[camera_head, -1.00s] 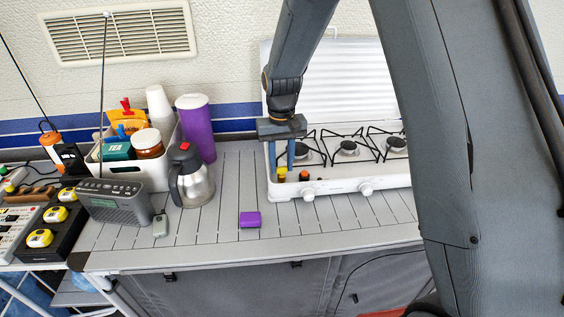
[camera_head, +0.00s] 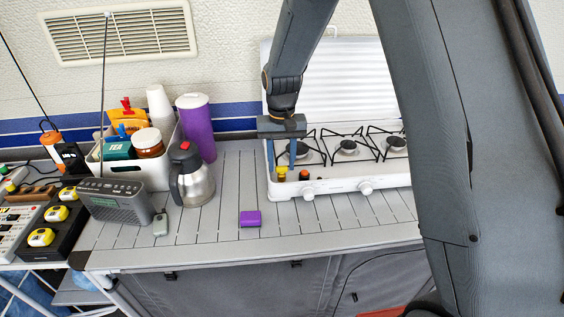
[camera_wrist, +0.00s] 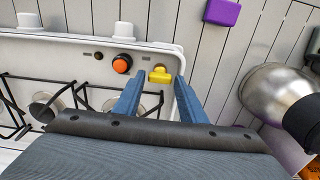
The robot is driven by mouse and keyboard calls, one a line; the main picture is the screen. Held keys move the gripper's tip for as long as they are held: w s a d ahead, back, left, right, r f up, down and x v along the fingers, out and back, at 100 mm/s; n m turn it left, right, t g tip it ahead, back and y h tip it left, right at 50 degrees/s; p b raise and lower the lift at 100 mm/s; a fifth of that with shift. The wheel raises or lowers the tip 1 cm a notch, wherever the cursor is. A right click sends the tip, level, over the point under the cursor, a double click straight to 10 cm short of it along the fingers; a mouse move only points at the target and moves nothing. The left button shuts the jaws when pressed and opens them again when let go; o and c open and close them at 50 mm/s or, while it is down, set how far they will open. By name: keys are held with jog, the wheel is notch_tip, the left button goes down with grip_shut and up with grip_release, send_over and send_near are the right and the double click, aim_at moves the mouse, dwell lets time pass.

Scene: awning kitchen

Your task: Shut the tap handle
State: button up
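The yellow tap handle (camera_head: 282,172) is at the front left corner of the white stove (camera_head: 340,185). In the wrist view the handle (camera_wrist: 160,76) lies near the stove's edge, its wider part running from one finger towards the other. My gripper (camera_head: 282,160) is above the stove corner, pointing down. In the wrist view my gripper (camera_wrist: 159,84) is open, its two blue fingers apart on either side of the handle. I cannot tell whether either finger touches it.
An orange button (camera_wrist: 122,63) sits close beside the handle, and white stove knobs (camera_head: 308,192) are further right. Black pan supports (camera_head: 345,148) stand behind. A steel jug (camera_head: 192,180) and a purple box (camera_head: 250,219) are on the counter to the left and front.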

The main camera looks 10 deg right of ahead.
jog(key=shift+r+b, duration=1.05)
jog(key=shift+r, duration=2.85)
jog(key=s+d+f, duration=0.1)
jog(key=s+d, duration=0.3)
jog(key=s, duration=0.3)
jog(key=s+d+f+t, duration=0.1)
jog(key=s+d, duration=0.3)
jog(key=s, duration=0.3)
jog(key=s+d+f, duration=0.1)
jog(key=s+d, duration=0.3)
jog(key=s, duration=0.3)
jog(key=shift+s, duration=0.2)
jog(key=shift+f, duration=0.1)
jog(key=shift+c, duration=0.5)
